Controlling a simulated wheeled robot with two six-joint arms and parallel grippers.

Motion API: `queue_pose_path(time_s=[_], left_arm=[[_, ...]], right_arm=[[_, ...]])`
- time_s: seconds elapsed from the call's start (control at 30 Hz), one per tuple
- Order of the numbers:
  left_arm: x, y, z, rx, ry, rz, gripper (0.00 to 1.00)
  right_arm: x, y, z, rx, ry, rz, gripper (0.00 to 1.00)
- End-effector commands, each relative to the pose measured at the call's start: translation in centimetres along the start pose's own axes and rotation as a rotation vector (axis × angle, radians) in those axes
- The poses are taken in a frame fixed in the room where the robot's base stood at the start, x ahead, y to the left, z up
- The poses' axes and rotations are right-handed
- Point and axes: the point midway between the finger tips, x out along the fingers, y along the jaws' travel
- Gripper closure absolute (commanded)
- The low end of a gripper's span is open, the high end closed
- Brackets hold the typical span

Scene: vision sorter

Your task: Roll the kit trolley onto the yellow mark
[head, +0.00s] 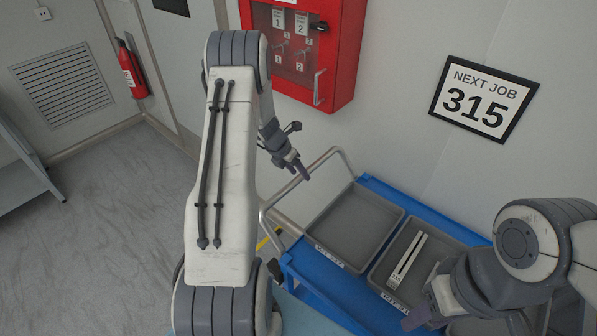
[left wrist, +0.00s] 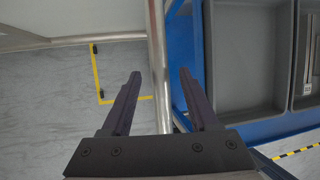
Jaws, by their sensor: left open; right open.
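The blue kit trolley (head: 318,272) stands against the wall, with grey trays on top and a bent metal handle (head: 270,210) at its left end. My left gripper (head: 302,172) is open at the handle. In the left wrist view, the handle bar (left wrist: 157,40) runs between its two spread fingers (left wrist: 160,78); contact cannot be told. The yellow mark (left wrist: 122,100) is an angled line on the floor left of the trolley; a bit shows in the head view (head: 268,238). My right gripper (head: 420,316) is over the trolley's near side, its fingers only partly seen.
A slotted pale part (head: 408,262) lies in the second tray (head: 375,268). A red cabinet (head: 330,60) and a "NEXT JOB 315" sign (head: 483,98) hang on the wall. Small dark pieces (left wrist: 101,94) sit along the yellow line. Floor on the left is clear.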

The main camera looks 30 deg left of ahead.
Motion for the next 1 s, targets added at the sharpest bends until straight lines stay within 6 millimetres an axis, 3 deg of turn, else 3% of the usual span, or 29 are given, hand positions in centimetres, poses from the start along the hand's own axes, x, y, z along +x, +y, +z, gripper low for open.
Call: queue_pose_path(time_s=[0.37,0.4,0.53,0.57,1.0], left_arm=[[0.86,0.16,-0.11,-0.002,0.000,0.001,0.39],[0.86,0.15,-0.11,-0.002,0.000,0.001,0.43],[0.85,0.15,-0.11,-0.002,0.000,0.001,0.93],[0.85,0.15,-0.11,-0.002,0.000,0.001,1.00],[0.83,0.15,-0.10,-0.002,0.000,0.001,1.00]], right_arm=[[-0.12,-0.01,-0.01,0.000,0.000,0.000,0.55],[-0.12,-0.01,-0.01,0.000,0.000,0.000,0.55],[-0.12,-0.01,-0.01,0.000,0.000,0.000,0.55],[-0.12,-0.01,-0.01,0.000,0.000,0.000,0.55],[-0.13,-0.01,-0.01,0.000,0.000,0.000,0.55]])
